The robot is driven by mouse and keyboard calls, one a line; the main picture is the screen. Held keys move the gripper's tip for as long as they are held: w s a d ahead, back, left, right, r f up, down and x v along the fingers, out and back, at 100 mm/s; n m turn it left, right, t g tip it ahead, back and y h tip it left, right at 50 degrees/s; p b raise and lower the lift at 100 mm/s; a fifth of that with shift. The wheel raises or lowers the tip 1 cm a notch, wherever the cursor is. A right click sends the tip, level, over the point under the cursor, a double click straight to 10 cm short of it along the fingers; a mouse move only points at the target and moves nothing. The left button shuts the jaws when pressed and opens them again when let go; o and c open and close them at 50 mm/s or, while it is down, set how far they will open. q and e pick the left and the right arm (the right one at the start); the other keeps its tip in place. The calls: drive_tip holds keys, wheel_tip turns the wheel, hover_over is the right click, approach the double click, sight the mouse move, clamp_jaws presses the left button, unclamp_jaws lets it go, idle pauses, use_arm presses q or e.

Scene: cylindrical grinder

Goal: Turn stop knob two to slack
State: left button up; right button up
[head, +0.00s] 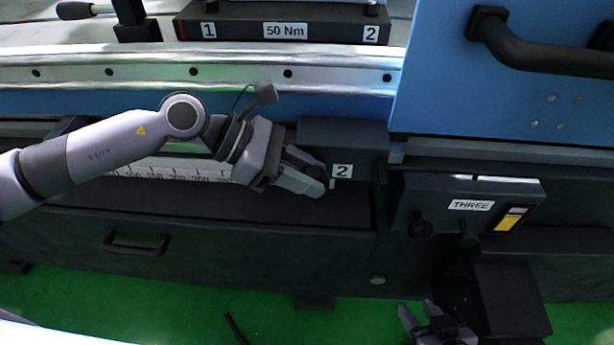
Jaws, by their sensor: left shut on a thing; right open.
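Stop block two is a dark block (345,140) with a white label "2" (342,171), at the right end of a scale rail (165,170). My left gripper (318,182) reaches in from the left and is shut on the dark knob at the block's front, just left of the label. The fingers hide most of the knob, so its turned position cannot be told. My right gripper (420,312) is low at the bottom right, open and empty, away from the block.
A dark box labelled "THREE" (468,206) with small knobs sits to the right. A blue guard with a black handle (550,55) stands above it. A torque rack marked "50 Nm" (285,31) is at the top. A drawer handle (137,243) is below the rail.

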use_arm(q)
drive_tip(key=o, duration=0.7)
drive_tip(key=shift+a, duration=0.15)
drive_tip(key=shift+v, duration=3.55)
